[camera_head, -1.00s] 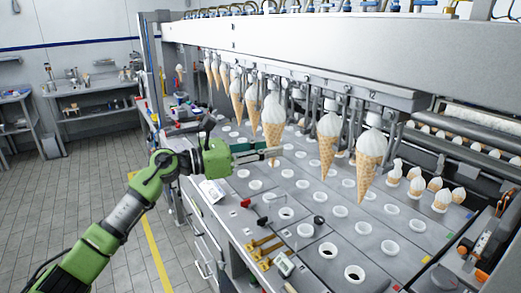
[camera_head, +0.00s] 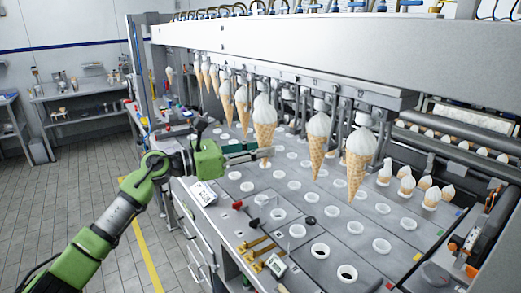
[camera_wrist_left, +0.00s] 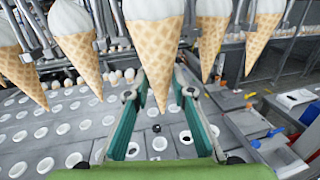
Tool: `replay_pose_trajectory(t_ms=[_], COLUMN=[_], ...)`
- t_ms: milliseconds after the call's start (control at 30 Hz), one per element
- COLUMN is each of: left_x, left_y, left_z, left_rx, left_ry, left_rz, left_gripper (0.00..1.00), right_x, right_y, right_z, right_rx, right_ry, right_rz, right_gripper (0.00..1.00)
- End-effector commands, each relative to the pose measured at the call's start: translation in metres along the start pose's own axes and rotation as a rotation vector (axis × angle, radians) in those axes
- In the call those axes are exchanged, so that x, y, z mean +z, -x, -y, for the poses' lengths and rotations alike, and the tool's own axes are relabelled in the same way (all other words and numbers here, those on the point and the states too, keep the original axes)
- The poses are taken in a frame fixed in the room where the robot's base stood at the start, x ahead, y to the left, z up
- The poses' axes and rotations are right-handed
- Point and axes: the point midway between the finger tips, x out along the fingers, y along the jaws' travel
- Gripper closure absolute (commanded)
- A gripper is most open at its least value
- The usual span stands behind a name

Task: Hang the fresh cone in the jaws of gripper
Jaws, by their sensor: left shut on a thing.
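My left gripper (camera_head: 266,152) reaches in from the left at the row of hanging cones. It is shut on a white-topped waffle cone (camera_head: 264,122), near its pointed lower end. In the left wrist view this cone (camera_wrist_left: 155,50) hangs point down between the two green fingers (camera_wrist_left: 160,98). The cone is upright at the row of machine jaws (camera_head: 345,90); whether jaws hold its top cannot be told. Two more cones (camera_head: 318,145) and (camera_head: 359,160) hang to its right, and several smaller ones (camera_head: 226,95) to its left. My right gripper is not in view.
Below the cones is a grey plate (camera_head: 330,250) with many white-rimmed holes. Several cones (camera_head: 406,186) stand in holders at the right. Red and black knobs and brass fittings (camera_head: 262,255) sit at the plate's front edge. Tiled floor (camera_head: 50,220) is free at left.

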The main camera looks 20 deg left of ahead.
Motion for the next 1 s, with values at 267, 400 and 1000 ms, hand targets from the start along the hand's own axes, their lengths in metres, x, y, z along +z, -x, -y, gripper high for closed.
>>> replay_pose_trajectory(t_ms=[267,400,1000], left_x=[0.001,0.001,0.001], left_y=[-0.008,-0.012,-0.033], left_z=[-0.002,-0.002,-0.007], left_rx=[0.000,0.000,0.000], left_ry=[0.001,0.001,-0.001], left_rz=[0.002,0.002,0.002], left_gripper=[0.88,0.88,0.88], right_x=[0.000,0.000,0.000], right_y=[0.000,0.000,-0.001], right_z=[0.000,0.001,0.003], right_rx=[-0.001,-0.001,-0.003], right_ry=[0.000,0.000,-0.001], right_rz=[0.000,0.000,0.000], right_gripper=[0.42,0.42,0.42])
